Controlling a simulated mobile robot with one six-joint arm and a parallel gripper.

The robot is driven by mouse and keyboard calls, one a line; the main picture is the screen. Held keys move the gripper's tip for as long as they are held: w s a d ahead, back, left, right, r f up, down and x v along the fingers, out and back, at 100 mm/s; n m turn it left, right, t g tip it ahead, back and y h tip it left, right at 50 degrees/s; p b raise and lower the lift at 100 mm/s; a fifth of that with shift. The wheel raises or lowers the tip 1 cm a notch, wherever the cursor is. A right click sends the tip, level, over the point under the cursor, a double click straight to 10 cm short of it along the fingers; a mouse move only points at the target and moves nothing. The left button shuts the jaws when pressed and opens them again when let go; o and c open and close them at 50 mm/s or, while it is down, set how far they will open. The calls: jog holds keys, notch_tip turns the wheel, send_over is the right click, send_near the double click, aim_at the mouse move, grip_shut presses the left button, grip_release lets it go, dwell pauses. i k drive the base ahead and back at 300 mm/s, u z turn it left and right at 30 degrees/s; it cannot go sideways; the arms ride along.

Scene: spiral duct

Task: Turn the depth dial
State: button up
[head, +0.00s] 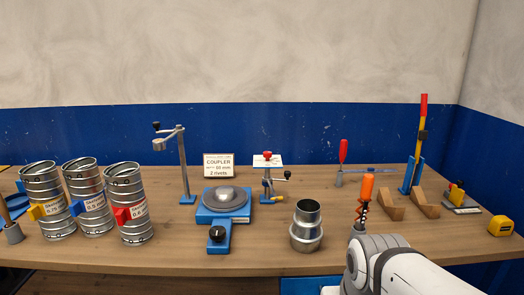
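No dial is legibly marked as depth. A small blue bench device (267,186) with a side crank carries a white plate with a red knob (267,155) on top; this may be the depth dial, but its markings are too small to read. A blue-based device (222,212) with a round grey disc has a black knob (217,234) at its front, which could also be a dial. My arm enters at the bottom right, in front of the table. My gripper is not visible, so its opening and anything in it cannot be seen.
The wooden table (270,262) holds several spiral duct pieces (131,205) at left, a coupler sign (218,165), a metal coupler (307,225) front centre, and an orange-handled tool (366,188) behind my arm. A tall red-handled lever (422,125) and yellow tape measure (500,226) stand right.

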aim_at(267, 155)
jog(key=z, duration=0.05)
jog(key=i, duration=1)
jog(key=u, duration=0.05)
